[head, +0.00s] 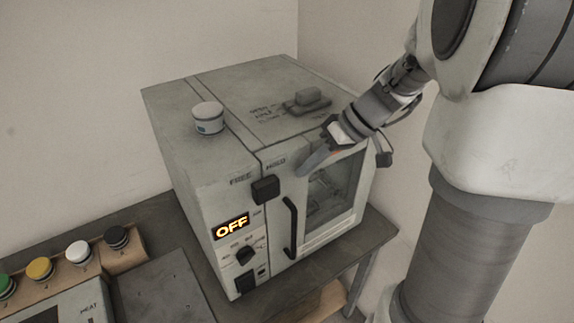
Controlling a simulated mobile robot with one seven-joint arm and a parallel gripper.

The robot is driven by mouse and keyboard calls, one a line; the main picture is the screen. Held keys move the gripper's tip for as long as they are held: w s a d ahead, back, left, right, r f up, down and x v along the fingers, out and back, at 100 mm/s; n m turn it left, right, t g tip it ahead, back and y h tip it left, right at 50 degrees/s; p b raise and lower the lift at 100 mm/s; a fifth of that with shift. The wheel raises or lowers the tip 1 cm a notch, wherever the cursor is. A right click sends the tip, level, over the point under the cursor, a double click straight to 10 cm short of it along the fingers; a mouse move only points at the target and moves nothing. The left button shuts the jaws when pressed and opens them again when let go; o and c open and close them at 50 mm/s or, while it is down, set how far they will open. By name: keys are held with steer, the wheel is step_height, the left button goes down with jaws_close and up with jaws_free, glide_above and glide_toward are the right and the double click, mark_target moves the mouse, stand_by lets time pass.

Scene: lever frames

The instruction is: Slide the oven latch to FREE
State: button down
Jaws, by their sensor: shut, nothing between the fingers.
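The oven (208,165) is a pale grey box on a dark table. Its latch is a black block (265,189) on the upper front, below the printed words FREE at left and HOLD at right. The latch sits between the two words and looks nearer to HOLD. My gripper (312,164) is shut and empty. It is to the right of the latch and a little higher, in front of the top of the oven door. The latch and gripper are apart. I cannot tell whether the fingertips touch the oven.
The glass door (330,190) has a black handle (290,228) below the latch. An OFF display (231,227) and a black knob (245,254) are lower left. A white cylinder (208,117) stands on top. Colored buttons (78,252) are at the left.

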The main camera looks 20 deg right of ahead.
mark_target(275, 181)
steer(key=a, duration=0.1)
steer(key=s+a+p, duration=0.1)
steer(key=a, duration=0.1)
steer(key=shift+a, duration=0.2)
steer(key=shift+s+a+f, duration=0.1)
steer(key=shift+a, duration=0.15)
steer(key=shift+a, duration=0.1)
steer(key=a+b, duration=0.1)
steer(key=s+a, duration=0.1)
steer(key=a, duration=0.1)
steer(key=shift+a+f+b, duration=0.1)
steer(key=shift+b, duration=0.25)
steer(key=shift+s+a, duration=0.15)
steer(key=shift+a, duration=0.15)
steer(key=shift+d, duration=0.1)
